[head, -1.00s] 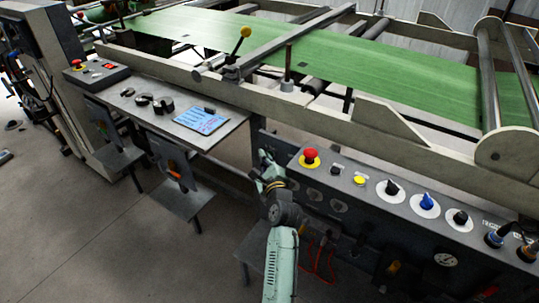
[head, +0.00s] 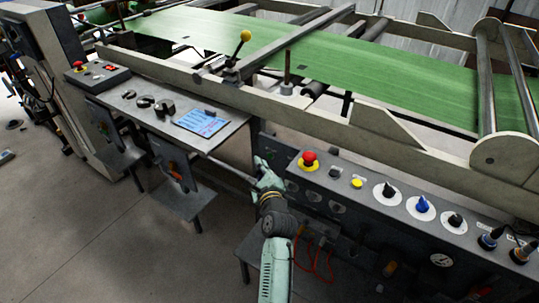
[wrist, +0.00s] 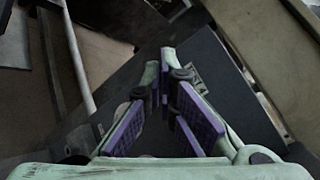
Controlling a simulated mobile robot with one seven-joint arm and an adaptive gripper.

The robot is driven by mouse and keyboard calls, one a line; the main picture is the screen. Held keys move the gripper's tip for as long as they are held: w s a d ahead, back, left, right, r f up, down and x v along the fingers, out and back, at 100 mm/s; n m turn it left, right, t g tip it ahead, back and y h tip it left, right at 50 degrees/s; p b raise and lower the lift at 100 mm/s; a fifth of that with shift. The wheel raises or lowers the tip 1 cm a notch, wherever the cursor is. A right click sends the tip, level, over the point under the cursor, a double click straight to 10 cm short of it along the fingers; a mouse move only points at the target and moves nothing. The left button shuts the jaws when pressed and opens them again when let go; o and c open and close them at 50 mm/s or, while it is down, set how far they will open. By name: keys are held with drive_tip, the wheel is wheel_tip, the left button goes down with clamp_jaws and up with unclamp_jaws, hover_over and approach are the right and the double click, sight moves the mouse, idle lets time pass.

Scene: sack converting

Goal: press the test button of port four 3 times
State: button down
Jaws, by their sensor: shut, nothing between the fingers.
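My gripper (head: 261,164) is at the left end of the grey control box (head: 375,215), left of its red mushroom button. In the wrist view my gripper (wrist: 166,72) is shut, with nothing held between its purple-padded fingers. A dark panel (wrist: 212,68) lies beyond the fingertips, with a small grey plate partly hidden behind them. I cannot tell whether the tips touch it. Several round ports (head: 313,196) sit on the box's front face.
The red button (head: 308,160), yellow button (head: 357,184) and several knobs (head: 422,206) stand on the box top. Red cables (head: 321,262) hang below. A green belt (head: 300,45) runs behind. Floor at left is open.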

drive_tip(key=s+a+p, duration=0.1)
drive_tip(key=s+a, duration=0.1)
drive_tip(key=shift+s+p, duration=0.3)
drive_tip(key=shift+s, duration=0.1)
idle(1.7)
